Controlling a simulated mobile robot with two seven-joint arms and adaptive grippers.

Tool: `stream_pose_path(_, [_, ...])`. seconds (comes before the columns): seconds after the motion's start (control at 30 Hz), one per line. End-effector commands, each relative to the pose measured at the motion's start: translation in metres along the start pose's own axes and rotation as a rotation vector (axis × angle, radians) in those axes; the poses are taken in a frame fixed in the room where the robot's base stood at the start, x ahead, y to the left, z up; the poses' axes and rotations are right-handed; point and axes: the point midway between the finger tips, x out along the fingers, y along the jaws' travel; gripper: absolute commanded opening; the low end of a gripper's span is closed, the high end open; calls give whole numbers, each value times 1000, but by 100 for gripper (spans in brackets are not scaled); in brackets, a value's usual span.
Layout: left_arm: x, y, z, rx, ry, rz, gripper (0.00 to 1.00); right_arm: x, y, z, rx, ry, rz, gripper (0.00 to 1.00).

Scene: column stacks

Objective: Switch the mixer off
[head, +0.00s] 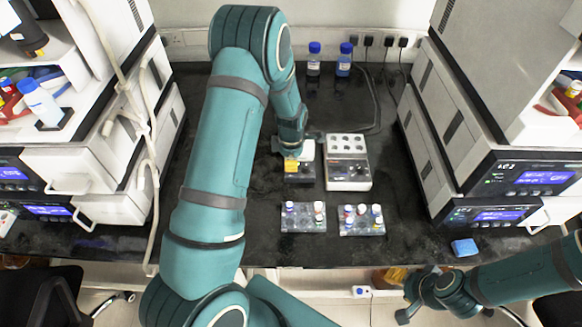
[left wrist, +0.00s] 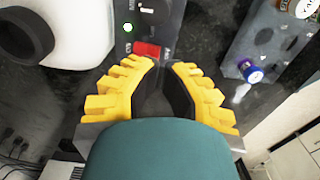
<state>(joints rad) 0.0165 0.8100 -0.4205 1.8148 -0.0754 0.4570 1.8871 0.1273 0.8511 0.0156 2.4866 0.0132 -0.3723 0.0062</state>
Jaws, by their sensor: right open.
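The mixer (head: 307,149) has a white body and a dark front part, and stands on the black bench left of a block with holes. My left gripper (head: 292,165), with yellow fingers, is over the mixer's front. Its fingertips (left wrist: 165,65) look drawn together beside the red switch and partly cover it; contact cannot be told. My right gripper (head: 430,300) is open and empty, low in front of the bench.
A white block with holes (head: 348,180) stands right of the mixer. Two vial racks (head: 303,226) (head: 362,228) stand in front. Two blue-capped bottles (head: 314,65) (head: 344,66) stand behind. Instrument stacks (head: 100,170) (head: 480,140) flank the bench. A blue sponge (head: 465,247) lies front right.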

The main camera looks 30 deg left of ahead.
Motion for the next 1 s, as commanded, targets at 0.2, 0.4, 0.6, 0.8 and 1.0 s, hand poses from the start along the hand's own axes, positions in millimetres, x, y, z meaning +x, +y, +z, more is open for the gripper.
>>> stream_pose_path(0.2, [4, 0, 0, 0, 0, 0, 0, 2, 1, 0, 0, 0, 0, 47])
stream_pose_path(0.4, [6, 0, 0, 0, 0, 0, 0, 4, 2, 0, 0, 0, 0, 47])
stream_pose_path(0.6, [9, 0, 0, 0, 0, 0, 0, 6, 2, 1, 0, 0, 0, 47])
stream_pose_path(0.8, [12, 0, 0, 0, 0, 0, 0, 8, 3, 1, 0, 0, 0, 47])
stream_pose_path(1.0, [14, 0, 0, 0, 0, 1, 0, 9, 4, 1, 0, 0, 0, 47])
